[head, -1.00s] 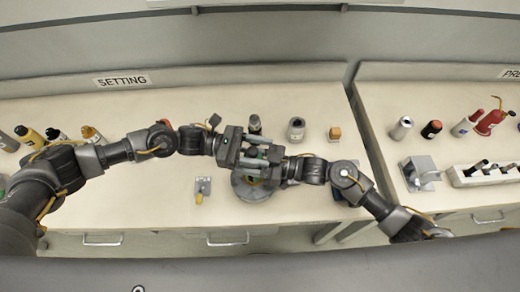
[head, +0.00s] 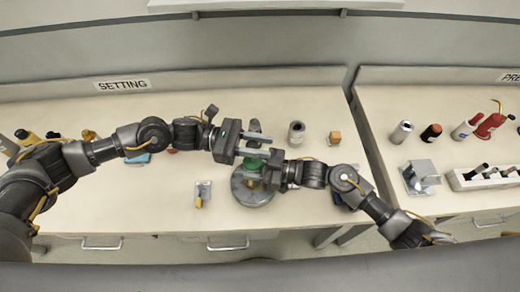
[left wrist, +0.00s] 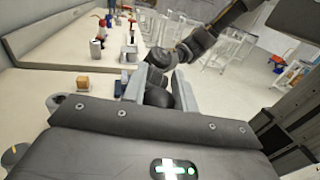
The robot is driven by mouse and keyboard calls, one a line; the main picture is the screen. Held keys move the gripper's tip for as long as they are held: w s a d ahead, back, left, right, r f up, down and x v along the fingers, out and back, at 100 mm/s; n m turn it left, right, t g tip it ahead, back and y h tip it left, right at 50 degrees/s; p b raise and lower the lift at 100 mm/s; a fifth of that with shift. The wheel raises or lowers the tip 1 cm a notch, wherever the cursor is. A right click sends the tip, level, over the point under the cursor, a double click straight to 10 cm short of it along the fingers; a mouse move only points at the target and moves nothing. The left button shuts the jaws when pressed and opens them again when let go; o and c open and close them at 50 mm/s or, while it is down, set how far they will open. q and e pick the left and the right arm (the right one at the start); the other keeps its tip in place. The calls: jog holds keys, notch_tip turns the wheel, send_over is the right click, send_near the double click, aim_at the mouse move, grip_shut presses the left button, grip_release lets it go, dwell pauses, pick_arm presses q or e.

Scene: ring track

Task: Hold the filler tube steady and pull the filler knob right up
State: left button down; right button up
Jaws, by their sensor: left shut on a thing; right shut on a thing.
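The filler stands on a round grey base (head: 250,194) on the bench, with a green tube (head: 254,163) above it. My right gripper (head: 247,168), its arm coming from the right, is shut around the green tube. My left gripper (head: 266,146), its arm coming from the left, is shut above the tube. In the left wrist view a dark rounded thing (left wrist: 158,97), seemingly the filler knob, sits between its fingers. In the head view the fingers hide the knob. I cannot see how far up it stands.
A grey cylinder (head: 296,133) and an orange block (head: 334,137) stand behind to the right. A small bracket with a yellow part (head: 202,194) lies left of the base. The right bench has a red bottle (head: 490,124) and a white rack (head: 485,176). Bench between is clear.

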pick_arm(q)
jog(key=c, duration=1.5)
grip_release()
jog(key=shift+w+r, duration=0.1)
jog(key=shift+r, duration=0.15)
pick_arm(e)
jog(key=shift+f, duration=0.2)
pick_arm(q)
jog(key=o, duration=0.4)
jog(key=shift+f, duration=0.1)
jog(key=v, duration=1.2)
pick_arm(e)
jog(key=o, duration=1.2)
jog(key=shift+r, duration=0.1)
